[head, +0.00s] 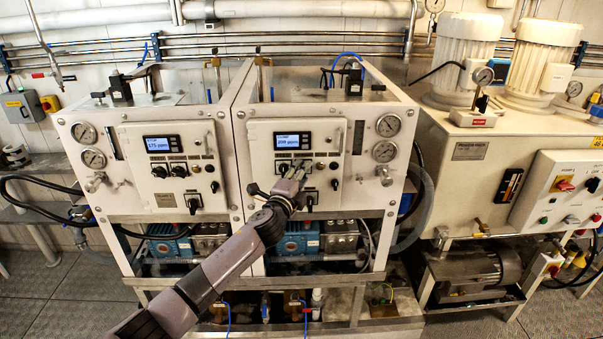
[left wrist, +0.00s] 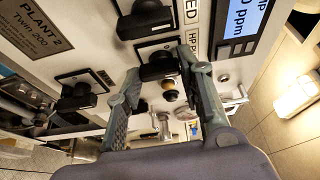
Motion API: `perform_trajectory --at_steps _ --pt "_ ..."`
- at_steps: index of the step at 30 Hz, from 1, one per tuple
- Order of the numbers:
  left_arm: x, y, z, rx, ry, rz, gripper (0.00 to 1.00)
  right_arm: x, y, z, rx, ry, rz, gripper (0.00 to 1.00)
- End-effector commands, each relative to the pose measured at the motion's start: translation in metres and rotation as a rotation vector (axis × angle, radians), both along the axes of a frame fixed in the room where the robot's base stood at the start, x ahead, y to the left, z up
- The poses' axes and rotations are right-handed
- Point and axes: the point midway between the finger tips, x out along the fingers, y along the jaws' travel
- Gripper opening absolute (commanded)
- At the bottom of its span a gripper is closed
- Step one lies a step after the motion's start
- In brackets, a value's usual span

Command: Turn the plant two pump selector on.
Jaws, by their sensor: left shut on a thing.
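The plant two control panel (head: 335,133) is on the right-hand cabinet in the head view. Its plate (left wrist: 30,45) reads PLANT 2 in the left wrist view. A black selector knob (left wrist: 160,67) on a square plate sits below the lit display (head: 293,141), beside a label starting "HP P". My left gripper (head: 297,172) is at the panel, shut on this knob, one finger on each side in the left wrist view (left wrist: 158,64). The gripper hides the knob in the head view, and I cannot tell its exact setting. My right gripper is not in view.
Another black knob (left wrist: 146,17) is close beside the held one, and a lower knob (head: 308,198) sits below. A similar panel (head: 135,140) is on the left cabinet. Gauges (head: 387,125) and a valve (head: 385,176) flank the panel. White motors (head: 465,45) stand at right.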

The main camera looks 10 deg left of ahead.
Motion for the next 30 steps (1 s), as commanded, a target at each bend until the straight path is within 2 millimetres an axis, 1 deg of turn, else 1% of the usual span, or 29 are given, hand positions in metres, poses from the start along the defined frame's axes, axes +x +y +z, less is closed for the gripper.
perform_trajectory --at_steps 6,17,18,21,30 --pt "-0.0004 0.0 -0.0014 0.03 0.011 0.0 0.07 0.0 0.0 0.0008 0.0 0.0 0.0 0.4" --pt "-0.0004 -0.0003 -0.0017 0.034 0.011 0.0 0.07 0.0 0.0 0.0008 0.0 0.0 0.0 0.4" --pt "-0.0004 -0.0003 -0.0017 0.034 0.011 0.0 0.37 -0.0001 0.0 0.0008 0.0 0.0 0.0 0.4" --pt "-0.0004 -0.0003 -0.0015 0.033 0.01 0.0 0.43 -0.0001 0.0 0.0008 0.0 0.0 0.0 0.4" --pt "-0.0008 -0.0001 -0.0003 0.031 0.01 0.0 0.43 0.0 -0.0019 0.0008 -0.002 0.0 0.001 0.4"
